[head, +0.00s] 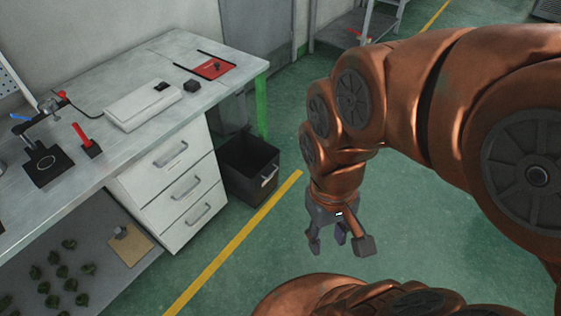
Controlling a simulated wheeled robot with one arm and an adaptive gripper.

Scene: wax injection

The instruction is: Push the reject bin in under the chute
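A black open-topped bin (248,168) stands on the green floor at the right end of the workbench, beside the white drawer unit. It has a light handle (269,175) on its right-hand side, and its inside is dark. I take it to be the reject bin. I cannot make out a chute for certain; a grey panel (235,113) shows behind the bin under the bench end. My gripper (339,244) hangs over the floor to the right of the bin and nearer to me. Its fingers are spread and empty, clear of the bin.
The workbench (185,48) carries a red plate, a white box and tools. Its green leg (262,103) rises behind the bin. The drawer unit (172,185) borders the bin on the left. A yellow floor line (235,240) passes in front. The floor between bin and gripper is clear.

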